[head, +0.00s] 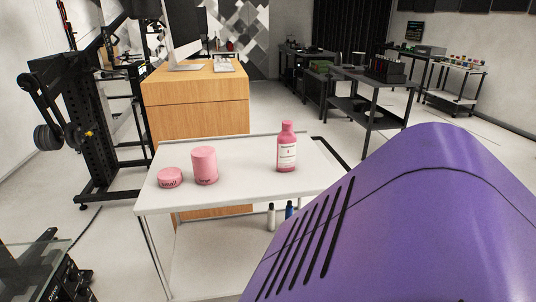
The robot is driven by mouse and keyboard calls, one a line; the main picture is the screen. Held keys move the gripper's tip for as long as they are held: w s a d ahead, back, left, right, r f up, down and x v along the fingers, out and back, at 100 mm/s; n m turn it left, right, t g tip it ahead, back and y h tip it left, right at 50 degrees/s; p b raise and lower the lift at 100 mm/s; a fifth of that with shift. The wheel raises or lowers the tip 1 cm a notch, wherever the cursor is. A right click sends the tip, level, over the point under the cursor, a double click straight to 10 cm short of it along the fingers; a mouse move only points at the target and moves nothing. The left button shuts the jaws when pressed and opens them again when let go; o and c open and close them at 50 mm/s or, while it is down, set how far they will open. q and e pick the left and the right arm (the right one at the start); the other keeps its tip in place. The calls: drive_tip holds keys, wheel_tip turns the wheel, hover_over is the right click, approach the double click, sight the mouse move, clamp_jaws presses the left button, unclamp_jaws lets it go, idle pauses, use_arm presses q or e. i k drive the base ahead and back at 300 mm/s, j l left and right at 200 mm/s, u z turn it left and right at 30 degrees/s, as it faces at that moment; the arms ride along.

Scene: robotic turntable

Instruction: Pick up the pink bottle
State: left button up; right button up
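The pink bottle (287,148) stands upright on the white table (245,189), near its back right part. It has a pink cap and a white label with dark text. A pink cylindrical container (205,167) and a short pink jar (170,178) stand on the same table to its left. Neither of my grippers shows in the head view, so nothing is seen touching the bottle.
A large purple surface fills the lower right and covers the table's right front part. A wooden desk (197,110) with a monitor (184,35) stands behind the table. Two small bottles, one white (271,217) and one blue (289,210), stand below the tabletop.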

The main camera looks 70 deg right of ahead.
sight(286, 139)
drive_tip(key=z, duration=1.6)
drive_tip(key=i+j+z, duration=0.15)
drive_tip(key=z, duration=1.25)
drive_tip(key=i+j, duration=0.1)
drive_tip(key=j, duration=0.25)
drive_tip(key=i+j, duration=0.1)
drive_tip(key=j, duration=0.25)
drive_tip(key=i+j, duration=0.1)
drive_tip(key=j, duration=0.25)
drive_tip(key=i+j, duration=0.1)
drive_tip(key=j, duration=0.3)
drive_tip(key=i+l+z, duration=0.15)
drive_tip(key=i+l, duration=0.4)
drive_tip(key=l, duration=0.15)
